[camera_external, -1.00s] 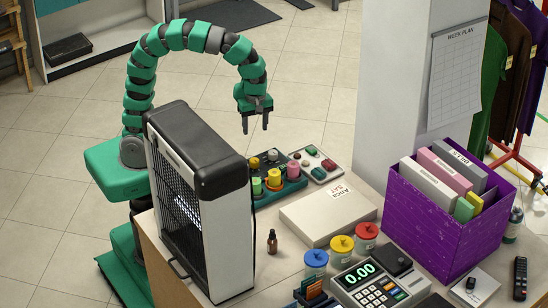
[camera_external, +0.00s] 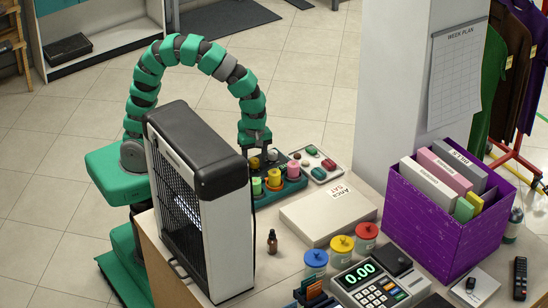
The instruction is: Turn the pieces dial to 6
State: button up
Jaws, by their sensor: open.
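My gripper (camera_external: 256,150) points down, open, over the back left part of a dark teal unit (camera_external: 297,183) on the counter. Several round pieces stand on this unit: a yellow one (camera_external: 273,177), a pink one (camera_external: 293,168), a green one (camera_external: 257,187) and a small pale one (camera_external: 272,155). A small brassy round piece (camera_external: 254,163) lies just below my fingers. I cannot tell whether the fingers touch it. No marking for pieces or the number 6 is readable, so I cannot tell which piece is the pieces dial.
A flat white box (camera_external: 310,220), a brown bottle (camera_external: 272,242) and a purple crate (camera_external: 418,222) are nearer the front and right.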

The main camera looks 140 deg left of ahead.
jog(key=shift+f, duration=0.2)
jog(key=c, duration=1)
